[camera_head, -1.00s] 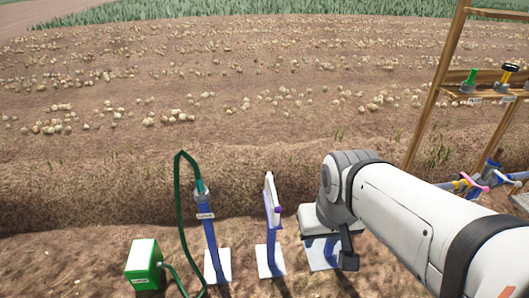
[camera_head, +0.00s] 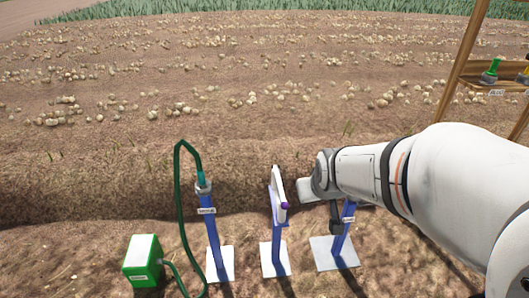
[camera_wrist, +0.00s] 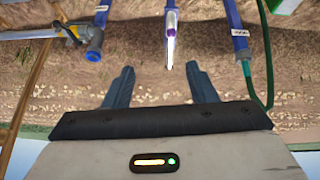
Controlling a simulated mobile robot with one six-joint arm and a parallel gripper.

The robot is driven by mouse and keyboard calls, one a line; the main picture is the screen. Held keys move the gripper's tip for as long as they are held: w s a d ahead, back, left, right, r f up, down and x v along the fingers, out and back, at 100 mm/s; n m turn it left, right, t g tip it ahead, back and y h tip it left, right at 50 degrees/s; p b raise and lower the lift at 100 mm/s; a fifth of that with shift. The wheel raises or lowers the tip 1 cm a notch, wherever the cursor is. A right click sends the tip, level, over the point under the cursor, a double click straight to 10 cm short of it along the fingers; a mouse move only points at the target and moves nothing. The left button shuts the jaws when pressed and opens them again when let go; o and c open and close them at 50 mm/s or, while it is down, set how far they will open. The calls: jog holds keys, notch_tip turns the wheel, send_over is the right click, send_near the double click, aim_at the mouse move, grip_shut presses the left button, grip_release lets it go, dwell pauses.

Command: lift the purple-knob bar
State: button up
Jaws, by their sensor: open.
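The purple-knob bar (camera_head: 278,188) is a pale, narrow bar standing tilted at the top of a blue post on a white base plate. Its purple knob (camera_head: 285,205) shows near the bar's lower end in the head view. In the wrist view, the bar (camera_wrist: 170,45) hangs from the top edge, inverted, just beyond and roughly between my fingertips. My gripper (camera_wrist: 160,68) is open and empty, with a clear gap between its two dark fingers.
A blue post with a green hose (camera_head: 205,195) and a green box (camera_head: 143,262) stand left of the bar. Another blue post (camera_head: 345,232) stands to the right, close to my gripper. A wooden rack (camera_head: 460,75) is at the far right.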

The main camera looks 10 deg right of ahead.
jog(key=w+f+n+t+b, duration=0.2)
jog(key=w+f+t+b, duration=0.3)
jog(key=w+f+b, duration=0.7)
jog(key=n+t+y+b, duration=0.2)
jog(key=t+y+b, duration=0.2)
jog(key=t+b, duration=0.3)
send_near(287, 208)
jog(key=shift+g, duration=0.4)
jog(key=w, duration=0.3)
jog(key=w+a, duration=0.1)
jog(key=w, duration=0.1)
jog(key=shift+w+a+r+b, duration=0.1)
jog(key=shift+w+r+b, duration=0.05)
jog(key=shift+w+b, duration=0.2)
jog(key=w, duration=0.2)
jog(key=w+a, duration=0.1)
jog(key=w, duration=0.4)
jog(key=shift+w+a+b, duration=0.25)
jog(key=shift+a+b, duration=0.05)
jog(key=shift+b, duration=0.1)
jog(key=shift+r, duration=0.1)
jog(key=shift+c, duration=0.4)
